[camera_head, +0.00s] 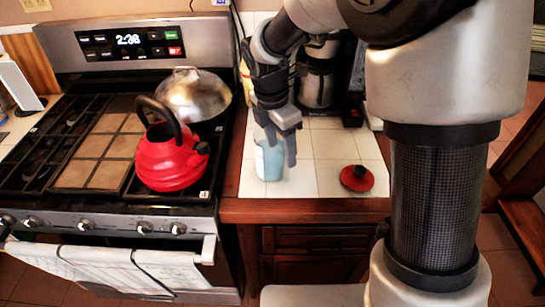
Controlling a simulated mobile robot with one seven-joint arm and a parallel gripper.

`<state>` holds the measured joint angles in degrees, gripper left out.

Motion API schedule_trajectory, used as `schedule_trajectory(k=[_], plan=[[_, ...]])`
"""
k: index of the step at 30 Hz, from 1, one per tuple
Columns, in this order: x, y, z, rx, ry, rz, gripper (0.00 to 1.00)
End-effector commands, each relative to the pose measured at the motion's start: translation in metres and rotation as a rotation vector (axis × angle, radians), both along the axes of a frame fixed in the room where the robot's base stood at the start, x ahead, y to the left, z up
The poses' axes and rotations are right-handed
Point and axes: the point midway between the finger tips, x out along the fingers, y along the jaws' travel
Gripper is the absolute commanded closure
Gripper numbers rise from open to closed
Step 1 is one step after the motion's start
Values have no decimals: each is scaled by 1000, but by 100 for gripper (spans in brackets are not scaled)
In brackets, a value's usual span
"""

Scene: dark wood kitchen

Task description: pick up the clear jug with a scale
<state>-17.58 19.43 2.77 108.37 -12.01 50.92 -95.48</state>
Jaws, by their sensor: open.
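The clear jug (268,161) looks pale blue and see-through, and it stands upright on the white tiled counter (310,180) just right of the stove. No scale marks can be made out on it at this size. My gripper (281,148) points down at the jug from above, with its fingers open. One finger overlaps the jug's upper part in the picture and the other is at its right side. I cannot tell whether either finger touches it. The jug's top rim is partly hidden by the gripper.
A red lid (357,178) with a dark knob lies to the right on the counter. A coffee maker (317,82) stands behind. A red kettle (170,158) and a metal domed pot (193,95) are on the stove (62,210) at left. Bare tiles lie between jug and lid.

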Motion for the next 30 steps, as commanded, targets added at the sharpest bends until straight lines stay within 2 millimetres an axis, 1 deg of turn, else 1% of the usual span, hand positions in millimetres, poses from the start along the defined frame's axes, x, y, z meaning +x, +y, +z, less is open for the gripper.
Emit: schedule_trajectory(k=[1,3,6,11,18,21,29,30], plan=[[0,-2,-12,-2,3,-1,44],[1,-3,-23,-2,2,0,44],[2,-4,-33,-1,1,0,44],[3,-6,-42,0,1,-1,44],[5,-13,-76,0,2,-1,44],[6,-14,-86,0,1,-1,44],[7,-15,-88,1,-1,-2,44],[7,-15,-88,1,-1,-2,47]])
